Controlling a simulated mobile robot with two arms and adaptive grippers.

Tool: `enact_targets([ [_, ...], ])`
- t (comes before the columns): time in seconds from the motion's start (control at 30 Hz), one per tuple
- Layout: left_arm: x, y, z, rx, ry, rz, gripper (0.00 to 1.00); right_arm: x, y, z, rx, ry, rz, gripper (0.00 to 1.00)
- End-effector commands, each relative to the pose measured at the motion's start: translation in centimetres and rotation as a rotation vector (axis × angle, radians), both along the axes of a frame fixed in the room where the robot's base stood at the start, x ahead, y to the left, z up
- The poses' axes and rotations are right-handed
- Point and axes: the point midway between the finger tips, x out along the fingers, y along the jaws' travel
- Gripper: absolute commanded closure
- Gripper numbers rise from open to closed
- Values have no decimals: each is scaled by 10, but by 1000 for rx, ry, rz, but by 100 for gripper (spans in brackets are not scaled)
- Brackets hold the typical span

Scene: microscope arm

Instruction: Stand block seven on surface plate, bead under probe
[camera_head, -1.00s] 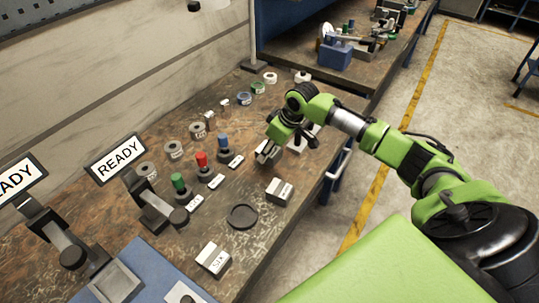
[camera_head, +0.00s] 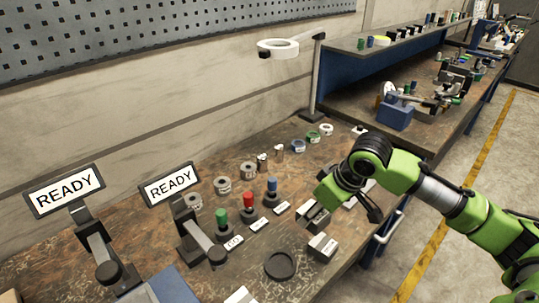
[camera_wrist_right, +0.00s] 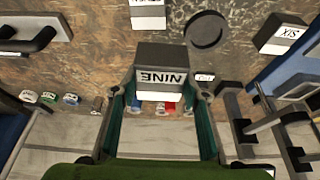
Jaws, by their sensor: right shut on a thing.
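My right gripper (camera_head: 318,208) is over the right part of the workbench, shut on a dark block with a white label. In the right wrist view the label of block nine (camera_wrist_right: 163,78) reads NINE, and the block sits between the two fingers of the right gripper (camera_wrist_right: 160,92). I cannot tell whether it touches the bench. No block with a readable SEVEN label shows. Two stands with READY signs (camera_head: 66,191) (camera_head: 169,187) are at the left, each with a low arm. Part of a blue base (camera_head: 172,288) shows below them. My left gripper is not in view.
Another labelled block (camera_head: 322,247) and a round dark dish (camera_head: 280,265) lie near the front edge. Block six (camera_wrist_right: 280,35) shows in the wrist view. Green (camera_head: 221,217), red (camera_head: 248,201) and blue (camera_head: 271,185) topped pieces stand behind, with label cards and several rings.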

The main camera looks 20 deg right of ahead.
Motion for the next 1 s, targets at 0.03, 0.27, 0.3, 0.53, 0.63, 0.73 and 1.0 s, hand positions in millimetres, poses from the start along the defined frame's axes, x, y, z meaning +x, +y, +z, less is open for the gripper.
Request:
enact_targets([
  [0.03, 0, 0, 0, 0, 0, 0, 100, 1, 1, 4, 1, -9, 0, 100],
  [0.27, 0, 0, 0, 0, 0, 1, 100, -2, 13, 8, 2, -11, -24, 100],
  [0.3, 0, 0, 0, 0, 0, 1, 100, -4, 19, 10, 3, -12, -37, 100],
  [0.53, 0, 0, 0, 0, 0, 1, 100, -18, 60, 30, 4, -15, -160, 100],
  [0.63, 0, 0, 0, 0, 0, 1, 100, -24, 76, 41, 4, -16, -224, 100],
  [0.73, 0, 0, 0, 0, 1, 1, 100, -31, 87, 50, 3, -15, -285, 100],
  [1.0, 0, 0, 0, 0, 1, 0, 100, -41, 101, 66, 1, -10, -387, 100],
])
